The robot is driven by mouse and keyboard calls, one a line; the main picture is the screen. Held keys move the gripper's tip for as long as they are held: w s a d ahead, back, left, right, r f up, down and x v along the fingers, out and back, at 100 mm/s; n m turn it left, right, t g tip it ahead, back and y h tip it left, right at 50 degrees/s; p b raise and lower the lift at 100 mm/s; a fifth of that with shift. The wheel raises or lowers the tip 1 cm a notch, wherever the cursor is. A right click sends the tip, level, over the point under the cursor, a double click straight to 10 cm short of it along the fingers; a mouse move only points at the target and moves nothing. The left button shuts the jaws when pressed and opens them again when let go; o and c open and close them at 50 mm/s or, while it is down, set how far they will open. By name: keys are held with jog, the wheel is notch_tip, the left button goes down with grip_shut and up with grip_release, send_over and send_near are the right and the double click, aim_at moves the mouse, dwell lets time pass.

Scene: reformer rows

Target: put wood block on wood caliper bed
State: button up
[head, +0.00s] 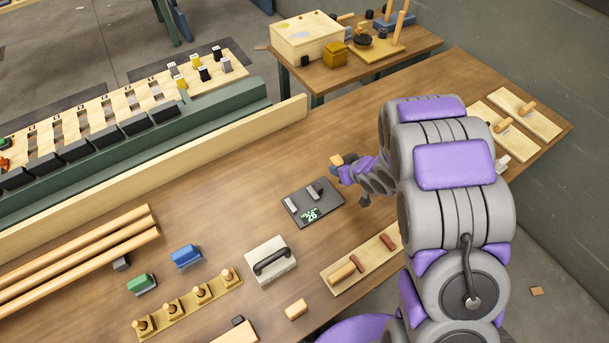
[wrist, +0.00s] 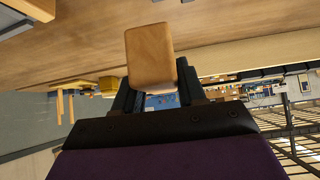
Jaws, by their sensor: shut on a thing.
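A small wood block (head: 337,160) is held in my gripper (head: 343,168) above the table, just beyond the upper right corner of a dark plate (head: 328,209). The block fills the space between the fingers in the wrist view (wrist: 150,55), where my gripper (wrist: 156,90) is shut on it. The dark plate carries two light grey jaw-like pieces and a green marking reading 26; it looks like the caliper bed. No block lies between its pieces. The block's exact height above the table is hard to tell.
A white block with a dark handle (head: 270,260) and a board with wooden pegs (head: 190,304) stand nearer. A loose wood block (head: 296,309) lies near the front. A long wooden rail (head: 150,184) runs behind the plate.

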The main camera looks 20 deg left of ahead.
jog(key=s+a+f+n+g, duration=0.1)
jog(key=s+a+f, duration=0.1)
jog(key=a+f, duration=0.1)
jog(key=s+a+f+n+g+y+b, duration=0.1)
jog(key=s+a+f+n, duration=0.1)
jog(key=a+f, duration=0.2)
jog(key=s+a+f+n+g+y+b, duration=0.1)
jog(key=a+f+n, duration=0.1)
jog(key=a+f, duration=0.1)
jog(key=shift+s+a+f, duration=0.25)
jog(key=shift+s+a, duration=0.15)
jog(key=shift+a, duration=0.25)
jog(key=shift+d+f+b, duration=0.2)
jog(key=shift+f+b, duration=0.5)
jog(key=shift+b, duration=0.15)
jog(key=shift+f, duration=0.45)
jog(key=o, duration=1.3)
jog(key=shift+f+g, duration=0.1)
jog(key=shift+g, duration=0.2)
jog(key=shift+c, duration=0.2)
jog(key=p+v, duration=0.2)
jog(key=v, duration=1.5)
jog(key=shift+d, duration=0.2)
jog(key=shift+w, duration=0.1)
